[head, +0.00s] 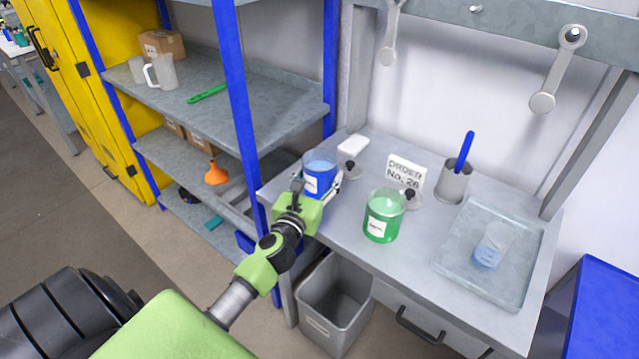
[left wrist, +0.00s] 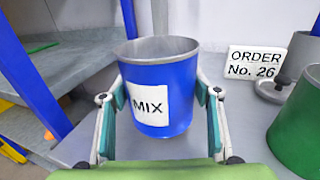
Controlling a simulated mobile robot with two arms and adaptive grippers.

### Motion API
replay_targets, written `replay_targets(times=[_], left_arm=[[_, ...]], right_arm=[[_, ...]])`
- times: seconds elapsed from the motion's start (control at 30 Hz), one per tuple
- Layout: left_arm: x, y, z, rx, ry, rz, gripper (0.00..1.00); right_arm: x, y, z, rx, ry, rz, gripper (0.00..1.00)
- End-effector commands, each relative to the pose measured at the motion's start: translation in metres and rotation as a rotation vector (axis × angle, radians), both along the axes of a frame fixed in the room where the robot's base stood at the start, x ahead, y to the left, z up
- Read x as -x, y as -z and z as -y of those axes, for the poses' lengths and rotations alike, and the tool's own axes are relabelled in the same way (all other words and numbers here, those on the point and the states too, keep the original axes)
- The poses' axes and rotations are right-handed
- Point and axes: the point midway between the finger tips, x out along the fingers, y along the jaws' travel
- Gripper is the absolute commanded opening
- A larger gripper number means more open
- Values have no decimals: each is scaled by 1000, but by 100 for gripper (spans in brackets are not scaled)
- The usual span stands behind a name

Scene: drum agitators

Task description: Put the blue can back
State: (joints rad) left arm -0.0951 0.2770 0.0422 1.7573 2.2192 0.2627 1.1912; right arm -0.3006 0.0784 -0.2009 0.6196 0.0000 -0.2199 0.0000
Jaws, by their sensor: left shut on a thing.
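The blue can (head: 319,179) is at the left end of the grey workbench (head: 343,226). In the left wrist view the blue can (left wrist: 180,82) is upright, with an open grey rim and a white label reading MIX. My left gripper (head: 318,188) is shut on it, and its fingers (left wrist: 160,120) lie on both sides of the can. I cannot tell whether the can's base touches the bench. My right gripper is not in view.
A green can (head: 381,222) stands to the right, near an ORDER No. 26 card (head: 405,171). A tray (head: 462,280) with a small beaker (head: 492,247) lies further right. The shelf rack (head: 230,110) stands left, with a blue post close to my arm. A grey bin (head: 336,301) stands below.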

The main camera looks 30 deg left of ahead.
Motion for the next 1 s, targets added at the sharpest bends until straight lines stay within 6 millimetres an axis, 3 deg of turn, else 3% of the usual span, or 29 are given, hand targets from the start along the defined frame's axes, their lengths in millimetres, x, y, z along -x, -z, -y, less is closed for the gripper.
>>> replay_targets(times=[0.03,0.13,0.57,0.6,0.63,1.0], left_arm=[[0,11,1,5,0,-1,22],[0,19,1,3,0,1,22],[0,23,1,1,1,1,22],[1,24,1,1,1,-2,65],[1,24,1,1,1,-2,72],[1,22,1,0,1,-2,74]], right_arm=[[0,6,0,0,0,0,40],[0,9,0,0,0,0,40],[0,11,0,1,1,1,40],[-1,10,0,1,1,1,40],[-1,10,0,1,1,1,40],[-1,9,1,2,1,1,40]])
